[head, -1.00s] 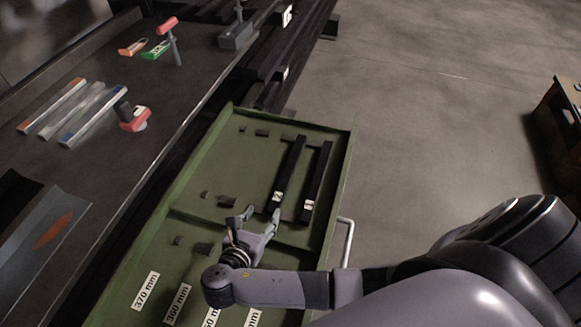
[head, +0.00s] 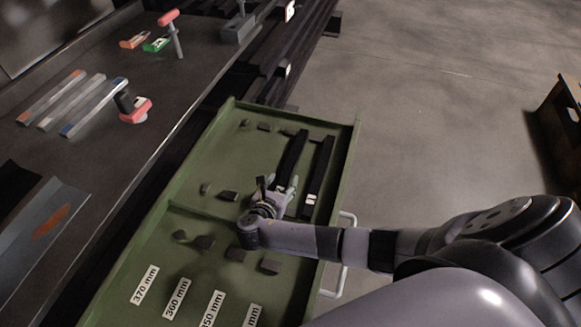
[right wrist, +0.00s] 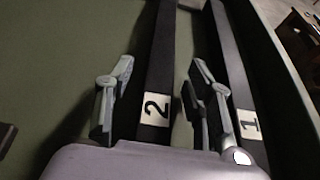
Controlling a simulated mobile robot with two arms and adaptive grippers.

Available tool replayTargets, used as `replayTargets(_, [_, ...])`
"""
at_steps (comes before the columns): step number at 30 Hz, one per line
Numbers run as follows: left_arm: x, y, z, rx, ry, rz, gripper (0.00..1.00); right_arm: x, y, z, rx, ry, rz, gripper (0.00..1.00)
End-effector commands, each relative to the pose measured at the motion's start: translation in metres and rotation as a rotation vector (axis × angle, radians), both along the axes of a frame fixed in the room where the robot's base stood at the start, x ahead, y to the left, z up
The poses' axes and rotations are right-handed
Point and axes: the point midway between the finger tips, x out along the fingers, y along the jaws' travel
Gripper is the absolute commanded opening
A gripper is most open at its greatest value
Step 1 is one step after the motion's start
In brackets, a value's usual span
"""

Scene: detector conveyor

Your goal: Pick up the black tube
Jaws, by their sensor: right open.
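Two long black tubes lie side by side in the green drawer. The left tube (head: 291,157) carries a white label reading 2 and the right tube (head: 319,172) one reading 1. In the right wrist view, tube 2 (right wrist: 158,70) runs between the two fingers of my right gripper (right wrist: 158,98). Tube 1 (right wrist: 232,70) lies outside the right finger. My right gripper (head: 278,186) is open around the near end of tube 2, a finger on each side. Whether the fingers touch it cannot be told. My left gripper is not in view.
The green drawer (head: 178,172) has small dark blocks and millimetre labels near its front. Its handle (head: 345,250) sticks out at the right. A dark workbench (head: 150,95) with coloured bars and red-handled tools stands at left.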

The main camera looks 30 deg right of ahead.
Motion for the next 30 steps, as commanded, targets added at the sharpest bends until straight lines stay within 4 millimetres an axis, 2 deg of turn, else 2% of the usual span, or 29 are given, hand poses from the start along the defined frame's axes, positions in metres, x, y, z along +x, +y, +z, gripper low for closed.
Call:
replayTargets(8, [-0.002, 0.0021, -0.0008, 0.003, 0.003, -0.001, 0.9, 0.0022, -0.0027, -0.0018, 0.0, 0.001, 0.0, 0.48])
replayTargets(30, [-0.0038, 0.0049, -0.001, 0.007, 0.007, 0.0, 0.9, 0.0019, -0.0023, -0.0018, 0.0, 0.001, 0.0, 0.0])
